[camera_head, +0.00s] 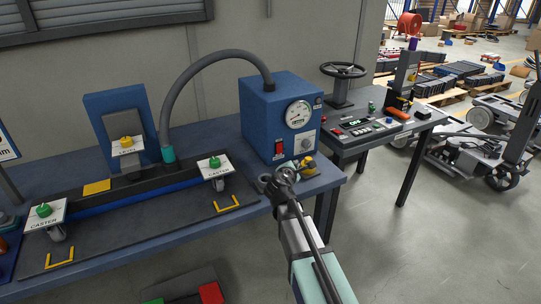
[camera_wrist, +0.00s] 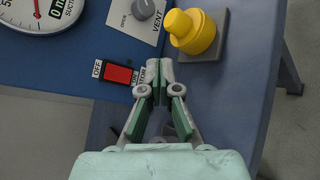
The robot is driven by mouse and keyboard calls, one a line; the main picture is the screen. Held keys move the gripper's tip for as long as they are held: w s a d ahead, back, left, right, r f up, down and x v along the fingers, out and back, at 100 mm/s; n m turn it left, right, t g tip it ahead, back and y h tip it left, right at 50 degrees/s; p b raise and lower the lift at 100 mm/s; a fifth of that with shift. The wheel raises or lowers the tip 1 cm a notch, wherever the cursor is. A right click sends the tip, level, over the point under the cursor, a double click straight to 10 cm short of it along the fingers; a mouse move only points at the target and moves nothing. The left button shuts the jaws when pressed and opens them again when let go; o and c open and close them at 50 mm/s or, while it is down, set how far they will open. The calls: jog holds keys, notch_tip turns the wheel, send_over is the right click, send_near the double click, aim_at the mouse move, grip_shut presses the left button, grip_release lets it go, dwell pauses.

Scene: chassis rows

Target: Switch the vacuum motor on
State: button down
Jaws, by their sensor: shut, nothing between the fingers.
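The vacuum motor's blue box (camera_head: 277,108) stands on the blue bench. Its red rocker switch (camera_wrist: 118,74) has the OFF label (camera_wrist: 97,69) at its left end and an ON label (camera_wrist: 135,80) at its right end in the wrist view. The red switch also shows in the head view (camera_head: 279,148). Which way the rocker is tilted I cannot tell. My gripper (camera_wrist: 160,68) is shut and empty, its tips just right of the ON end; contact cannot be made out. The gauge (camera_head: 298,114) has its needle at the low end.
A grey vent knob (camera_wrist: 143,9) and a yellow knob on a grey plate (camera_wrist: 191,33) are close to my fingertips. A grey hose (camera_head: 185,82) arches from the box's top to the black bar. A second bench with a handwheel (camera_head: 343,72) stands at right.

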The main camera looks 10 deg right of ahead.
aim_at(280, 148)
jog(key=shift+w, duration=0.15)
jog(key=shift+w+a+f+b, duration=0.2)
jog(key=shift+w+a, duration=0.3)
jog(key=shift+w, duration=0.8)
jog(key=shift+w+a+f+b, duration=0.15)
jog(key=shift+w+a, duration=0.35)
jog(key=shift+w, duration=0.85)
jog(key=shift+w+a+f+b, duration=0.2)
jog(key=shift+w+a, duration=0.3)
jog(key=shift+w, duration=0.8)
jog(key=shift+w, duration=0.15)
jog(key=shift+w+a, duration=0.15)
jog(key=shift+w, duration=0.1)
jog(key=shift+w+a+f, duration=0.1)
jog(key=shift+w, duration=0.2)
jog(key=shift+s, duration=0.1)
jog(key=shift+s+d, duration=0.25)
jog(key=shift+s, duration=0.4)
jog(key=shift+s, duration=0.1)
